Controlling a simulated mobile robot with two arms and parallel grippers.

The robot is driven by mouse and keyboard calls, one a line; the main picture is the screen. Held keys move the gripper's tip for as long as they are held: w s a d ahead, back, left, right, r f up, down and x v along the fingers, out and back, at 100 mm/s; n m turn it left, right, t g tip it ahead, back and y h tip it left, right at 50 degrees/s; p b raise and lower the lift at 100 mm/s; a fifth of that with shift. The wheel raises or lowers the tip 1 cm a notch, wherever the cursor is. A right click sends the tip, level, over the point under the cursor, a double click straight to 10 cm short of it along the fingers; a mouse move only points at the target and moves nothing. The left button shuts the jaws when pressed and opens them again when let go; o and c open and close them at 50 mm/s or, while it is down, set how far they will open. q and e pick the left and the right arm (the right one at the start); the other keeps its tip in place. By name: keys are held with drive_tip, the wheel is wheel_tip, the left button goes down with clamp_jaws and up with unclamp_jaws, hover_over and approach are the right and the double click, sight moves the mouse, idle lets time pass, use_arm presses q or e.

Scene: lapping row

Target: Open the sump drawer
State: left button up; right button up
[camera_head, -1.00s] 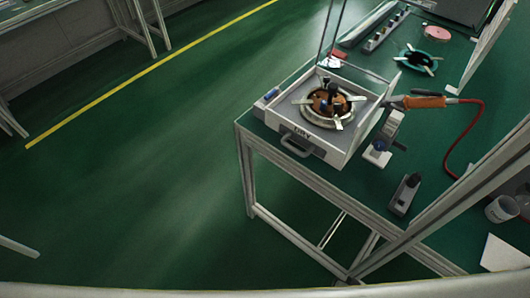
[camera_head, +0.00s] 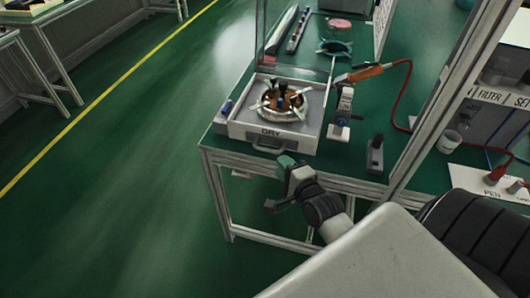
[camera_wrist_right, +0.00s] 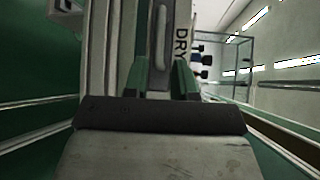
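The white machine box (camera_head: 308,106) stands on the green bench. Its front carries a DRY label and a grey bar handle (camera_head: 272,146), which I take to be the sump drawer's handle. The drawer front looks flush with the box. My right gripper (camera_head: 285,163) is just in front of and below the handle, at the bench's front edge. In the right wrist view its two green fingers (camera_wrist_right: 162,70) stand apart. The handle (camera_wrist_right: 160,38) shows ahead, roughly in line with the gap; whether they touch is unclear. My left gripper is not in view.
A round lapping plate (camera_head: 284,104) with bars sits on the box. A stand (camera_head: 341,115) with an orange-handled tool (camera_head: 366,73) and a dark block (camera_head: 375,155) are on its right. A metal frame post rises at right. The floor at left is clear.

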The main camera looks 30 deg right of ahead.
sight(269, 151)
drive_tip(key=w, duration=0.2)
drive_tip(key=w+f, duration=0.1)
drive_tip(key=w, duration=0.4)
drive_tip(key=shift+w+d+f, duration=0.15)
drive_tip(key=shift+w+d, duration=0.05)
drive_tip(key=shift+w, duration=0.2)
clamp_jaws()
